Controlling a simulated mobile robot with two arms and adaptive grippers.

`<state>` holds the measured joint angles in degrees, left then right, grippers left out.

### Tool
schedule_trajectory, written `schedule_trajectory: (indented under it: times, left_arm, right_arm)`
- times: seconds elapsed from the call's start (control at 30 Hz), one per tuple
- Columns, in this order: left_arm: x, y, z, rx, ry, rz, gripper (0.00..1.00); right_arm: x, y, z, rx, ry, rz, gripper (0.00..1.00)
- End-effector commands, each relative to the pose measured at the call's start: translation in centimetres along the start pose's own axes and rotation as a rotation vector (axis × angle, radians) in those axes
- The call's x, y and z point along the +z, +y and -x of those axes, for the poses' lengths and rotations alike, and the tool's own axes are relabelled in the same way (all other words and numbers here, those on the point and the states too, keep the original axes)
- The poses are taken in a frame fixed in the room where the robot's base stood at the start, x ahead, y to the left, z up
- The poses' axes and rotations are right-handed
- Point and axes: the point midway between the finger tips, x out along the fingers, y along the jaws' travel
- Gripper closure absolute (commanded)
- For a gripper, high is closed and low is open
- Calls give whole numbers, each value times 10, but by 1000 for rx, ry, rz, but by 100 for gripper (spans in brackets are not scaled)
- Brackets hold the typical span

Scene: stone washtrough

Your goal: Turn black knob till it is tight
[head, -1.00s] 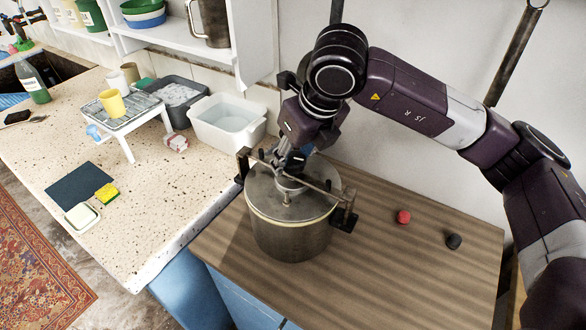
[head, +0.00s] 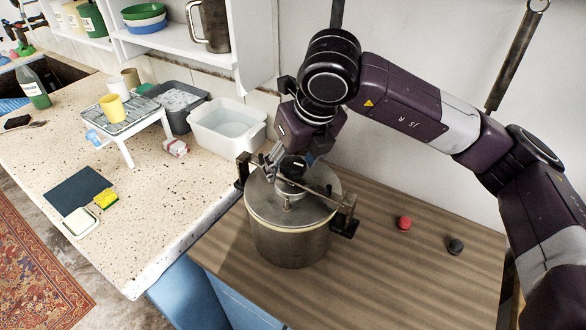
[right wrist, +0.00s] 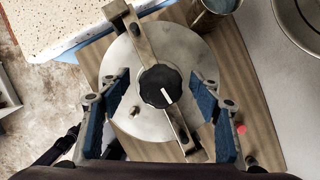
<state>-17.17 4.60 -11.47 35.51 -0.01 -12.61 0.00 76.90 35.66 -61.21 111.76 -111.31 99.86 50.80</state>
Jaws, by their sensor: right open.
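The black knob (right wrist: 160,87), with a white line on its top, sits at the middle of a metal bar (right wrist: 141,42) across the lid (right wrist: 178,45) of a round steel pot (head: 290,242). In the head view the knob (head: 293,165) is partly hidden by my right gripper (head: 285,172). That gripper is open above the lid. In the right wrist view its two blue-padded fingers (right wrist: 162,98) stand on either side of the knob with clear gaps, apart from it. My left gripper is not in view.
The pot stands on a brown wooden top (head: 385,265) with a red ball (head: 404,223) and a dark lump (head: 455,246) to its right. A speckled counter (head: 155,215) with a white basin (head: 228,125) lies to the left. The wall is close behind.

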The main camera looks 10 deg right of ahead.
Motion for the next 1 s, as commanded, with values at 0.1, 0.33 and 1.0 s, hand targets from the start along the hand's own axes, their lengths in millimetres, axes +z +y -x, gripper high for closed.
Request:
schedule_trajectory:
  times: [0.1, 0.33, 1.0]
  left_arm:
    - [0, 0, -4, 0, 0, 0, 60]
    - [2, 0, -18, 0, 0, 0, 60]
    - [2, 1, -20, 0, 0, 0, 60]
  right_arm:
    - [-1, -1, -2, 13, 1, 30, 42]
    - [0, -1, -2, 100, -1, 236, 42]
    - [1, 0, 1, 358, 0, 854, 42]
